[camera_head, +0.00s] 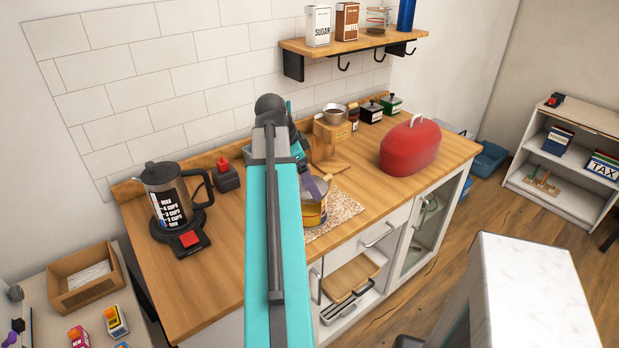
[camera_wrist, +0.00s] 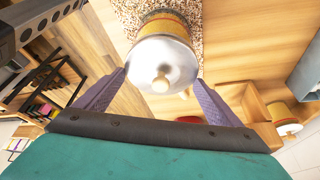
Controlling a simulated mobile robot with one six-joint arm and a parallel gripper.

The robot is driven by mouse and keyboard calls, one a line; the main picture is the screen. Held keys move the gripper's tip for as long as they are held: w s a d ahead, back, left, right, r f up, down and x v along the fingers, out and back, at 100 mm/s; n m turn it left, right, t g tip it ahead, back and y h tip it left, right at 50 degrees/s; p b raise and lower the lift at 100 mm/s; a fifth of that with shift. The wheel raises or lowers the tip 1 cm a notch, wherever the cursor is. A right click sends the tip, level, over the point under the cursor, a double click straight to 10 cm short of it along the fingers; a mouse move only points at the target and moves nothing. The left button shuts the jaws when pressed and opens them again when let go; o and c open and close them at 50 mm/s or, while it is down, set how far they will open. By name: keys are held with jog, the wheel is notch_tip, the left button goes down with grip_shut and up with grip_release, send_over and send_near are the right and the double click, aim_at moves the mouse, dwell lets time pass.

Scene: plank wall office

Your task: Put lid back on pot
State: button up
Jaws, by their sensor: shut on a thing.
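The pot (camera_head: 316,216) is yellow with a printed band and stands on a speckled mat on the wooden counter. Its side also shows in the wrist view (camera_wrist: 168,22). The pale round lid (camera_wrist: 160,55) with a small tan knob lies between the two purple fingers of my gripper (camera_wrist: 161,78). My gripper is shut on the lid, with the fingertips at its opposite edges. The lid overlaps the pot's top in the wrist view; whether it touches the rim I cannot tell. In the head view my arm hides most of the lid and part of the pot.
A coffee maker (camera_head: 170,197) stands on the counter to the left, and a red rounded container (camera_head: 410,148) to the right. A wooden stand (camera_head: 331,135) is behind the pot. A shelf (camera_head: 350,44) hangs above.

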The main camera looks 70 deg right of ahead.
dwell(0.3)
jog(key=o, duration=0.8)
jog(key=shift+o, duration=0.2)
jog(key=shift+r, duration=0.1)
jog(key=shift+r+p, duration=2.35)
jog(key=shift+r, duration=1.1)
grip_shut()
jog(key=shift+f+b, duration=0.95)
jog(key=shift+f, duration=1.05)
